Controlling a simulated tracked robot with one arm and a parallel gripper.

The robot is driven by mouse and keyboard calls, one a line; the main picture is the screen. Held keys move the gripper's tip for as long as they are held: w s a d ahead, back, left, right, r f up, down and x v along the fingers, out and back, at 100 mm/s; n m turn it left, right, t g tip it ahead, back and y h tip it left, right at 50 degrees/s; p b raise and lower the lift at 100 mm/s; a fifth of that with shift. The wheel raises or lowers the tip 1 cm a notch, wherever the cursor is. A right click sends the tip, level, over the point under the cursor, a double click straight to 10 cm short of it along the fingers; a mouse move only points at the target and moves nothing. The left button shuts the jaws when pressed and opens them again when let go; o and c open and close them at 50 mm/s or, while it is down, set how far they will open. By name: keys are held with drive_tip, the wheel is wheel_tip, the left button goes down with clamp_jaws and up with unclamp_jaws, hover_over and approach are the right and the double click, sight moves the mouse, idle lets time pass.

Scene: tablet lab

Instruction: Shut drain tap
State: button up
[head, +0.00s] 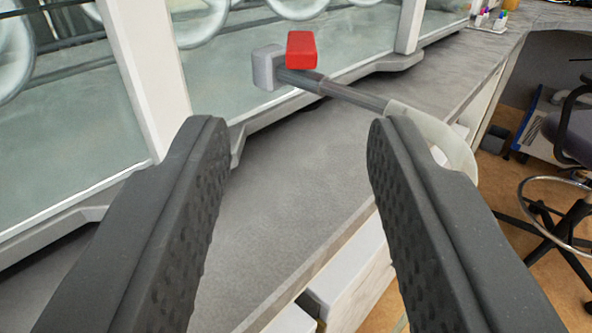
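The drain tap (312,82) sticks out from a grey block on the lower frame of a glass-fronted apparatus. Its red handle (301,50) sits on top of the dark pipe, near the block. A pale, translucent hose (443,135) bends down from the pipe's outer end, partly behind my right finger. My gripper (297,140) is open and empty, its two dark, dimpled fingers wide apart. The tap handle lies beyond the fingertips, above the gap between them in the picture, and is not touched.
The grey bench top (310,172) runs below the apparatus (130,70), with its front edge above white drawers (345,282). A pen holder (490,20) stands at the far end. An office chair (570,140) stands on the floor at right.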

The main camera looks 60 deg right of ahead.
sight(300, 59)
drive_tip(key=shift+s+a+f, duration=0.1)
drive_tip(key=shift+s+a, duration=0.25)
drive_tip(key=shift+a, duration=0.25)
drive_tip(key=b+x, duration=0.9)
drive_tip(key=x, duration=0.1)
drive_tip(key=shift+d+f+b, duration=0.2)
drive_tip(key=shift+d+b, duration=0.1)
drive_tip(key=shift+b, duration=0.1)
drive_tip(key=shift+w+d+r, duration=0.1)
drive_tip(key=shift+w+d, duration=0.15)
drive_tip(key=shift+d, duration=0.15)
clamp_jaws()
